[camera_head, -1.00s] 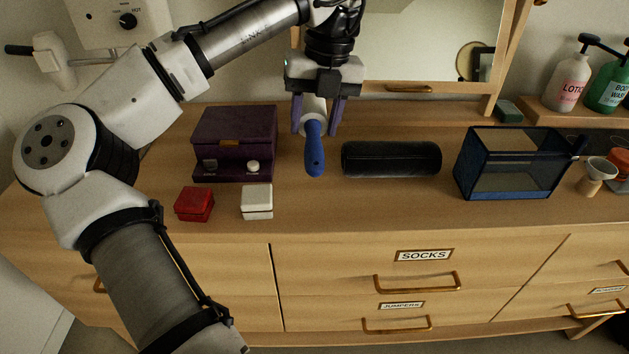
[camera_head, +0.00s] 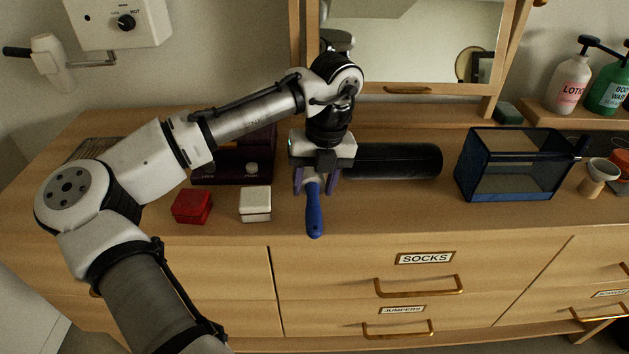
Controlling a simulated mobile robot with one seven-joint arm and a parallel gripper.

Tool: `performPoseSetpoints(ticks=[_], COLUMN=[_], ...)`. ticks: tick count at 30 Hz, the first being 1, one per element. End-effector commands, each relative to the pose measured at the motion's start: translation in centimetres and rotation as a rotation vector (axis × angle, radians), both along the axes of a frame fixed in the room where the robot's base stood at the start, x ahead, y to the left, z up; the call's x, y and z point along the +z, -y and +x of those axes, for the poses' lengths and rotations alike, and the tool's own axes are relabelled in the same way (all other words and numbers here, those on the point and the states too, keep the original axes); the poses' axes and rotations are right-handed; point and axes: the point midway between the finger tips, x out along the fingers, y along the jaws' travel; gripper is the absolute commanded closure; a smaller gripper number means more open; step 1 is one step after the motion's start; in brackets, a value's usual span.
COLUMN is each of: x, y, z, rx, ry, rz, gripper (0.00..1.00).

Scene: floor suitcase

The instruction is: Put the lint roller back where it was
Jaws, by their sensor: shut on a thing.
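The lint roller shows as a blue handle (camera_head: 314,212) that points toward the dresser's front edge. Its roller end is mostly hidden between the fingers. My gripper (camera_head: 316,185) is shut on the lint roller, over the front part of the dresser top, between the white box and the black cylindrical case. The handle's tip overlaps the dresser's front edge in the picture. I cannot tell whether the roller touches the surface.
A white box (camera_head: 255,204) and a red box (camera_head: 192,206) stand left of my gripper. The purple box (camera_head: 240,166) is partly behind my arm. A black case (camera_head: 400,161) lies right, then a blue-framed bin (camera_head: 515,165). The dresser top in front of the case is clear.

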Motion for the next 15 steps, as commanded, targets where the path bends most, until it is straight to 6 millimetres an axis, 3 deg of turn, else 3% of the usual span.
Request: performPoseSetpoints(ticks=[6,7,11,15], x=[-0.27,-0.26,-0.25,-0.24], y=[0.02,0.01,0.0,0.0], z=[0.01,0.02,0.02,0.01], rx=[0.0,0.0,0.0,0.0], ry=[0.0,0.0,0.0,0.0], rz=[-0.001,0.0,0.0,0.0], gripper=[0.75,0.51,0.34,0.31])
